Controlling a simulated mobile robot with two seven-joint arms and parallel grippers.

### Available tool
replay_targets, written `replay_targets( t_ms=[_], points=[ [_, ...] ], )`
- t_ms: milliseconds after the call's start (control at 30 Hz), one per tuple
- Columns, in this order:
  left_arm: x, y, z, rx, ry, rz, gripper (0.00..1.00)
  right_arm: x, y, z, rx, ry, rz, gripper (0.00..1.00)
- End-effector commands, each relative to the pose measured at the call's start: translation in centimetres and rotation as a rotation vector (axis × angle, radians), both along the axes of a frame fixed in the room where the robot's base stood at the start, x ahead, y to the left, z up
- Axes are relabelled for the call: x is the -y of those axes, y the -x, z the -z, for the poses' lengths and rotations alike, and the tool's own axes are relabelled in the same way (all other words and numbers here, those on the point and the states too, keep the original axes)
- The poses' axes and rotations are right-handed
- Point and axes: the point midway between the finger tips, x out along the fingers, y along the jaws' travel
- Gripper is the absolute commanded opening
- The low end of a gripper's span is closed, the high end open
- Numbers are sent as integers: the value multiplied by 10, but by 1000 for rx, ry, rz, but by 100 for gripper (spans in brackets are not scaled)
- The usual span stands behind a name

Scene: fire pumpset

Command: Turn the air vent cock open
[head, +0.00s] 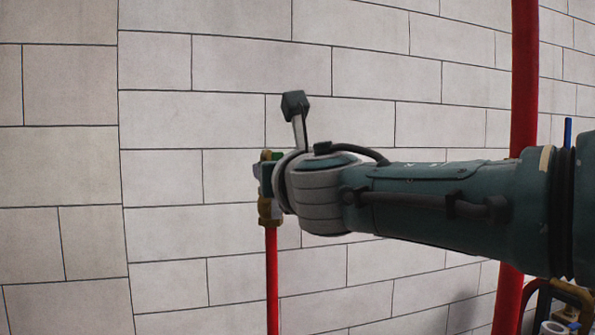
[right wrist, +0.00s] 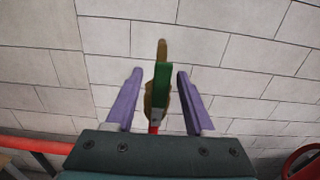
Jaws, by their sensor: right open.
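The air vent cock (head: 268,211) is a brass fitting on top of a thin upright red pipe, in front of the wall. Its green handle (right wrist: 162,80) stands between the two purple fingers of my right gripper (right wrist: 160,74) in the right wrist view, with a visible gap on each side. The brass body (right wrist: 161,50) shows behind and above the handle. In the head view my right gripper (head: 262,177) is at the cock, and my wrist hides part of it. My right gripper is open. My left gripper is in neither view.
A thick upright red pipe (head: 524,80) stands behind my right forearm. Brass and pipe fittings (head: 572,300) sit at the lower right. In the right wrist view a red pipe (right wrist: 35,145) runs at the lower left and a red ring-shaped part (right wrist: 302,160) shows lower right. The pale block wall is behind.

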Motion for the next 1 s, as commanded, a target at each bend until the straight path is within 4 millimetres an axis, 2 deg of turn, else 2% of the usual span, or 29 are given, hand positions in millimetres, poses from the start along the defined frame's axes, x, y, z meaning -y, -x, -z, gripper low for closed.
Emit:
replay_targets(
  t_ms=[167,367,800,1000],
  points=[
    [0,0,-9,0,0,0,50,3,6,-2,1,-1,0,54],
    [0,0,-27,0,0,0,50,8,25,-4,-4,-1,-2,54],
    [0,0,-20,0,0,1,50,25,75,3,-2,1,-1,54],
    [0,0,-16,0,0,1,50,30,89,2,-1,0,0,54]
  ],
)
